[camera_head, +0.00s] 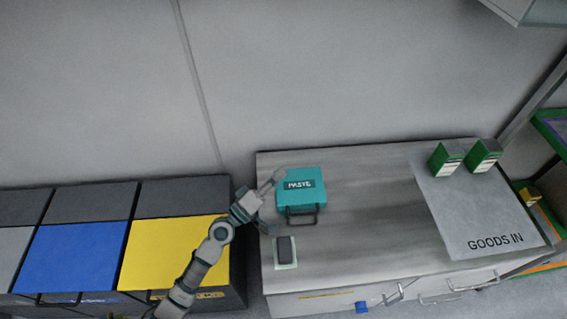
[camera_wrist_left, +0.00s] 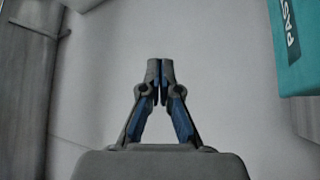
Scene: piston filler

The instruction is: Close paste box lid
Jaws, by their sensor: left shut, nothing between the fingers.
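The teal paste box (camera_head: 313,198) stands on the grey worktop, with its PASTE label facing up and its dark handle toward the front. Its lid looks down flat, but I cannot tell whether it is fully shut. In the left wrist view, a teal part of the box (camera_wrist_left: 300,70) with part of the label shows at the right edge. My left gripper (camera_head: 277,177) is beside the box's left edge, near its back corner. In the left wrist view its fingers (camera_wrist_left: 160,75) are together and empty, apart from the box in that picture. My right gripper is not in view.
A small dark device on a pale pad (camera_head: 286,252) lies in front of the box. Two green-and-white cartons (camera_head: 446,160) stand on the GOODS IN mat (camera_head: 485,215) at right. Yellow (camera_head: 165,250) and blue (camera_head: 70,258) bins are at left. The worktop's middle is clear.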

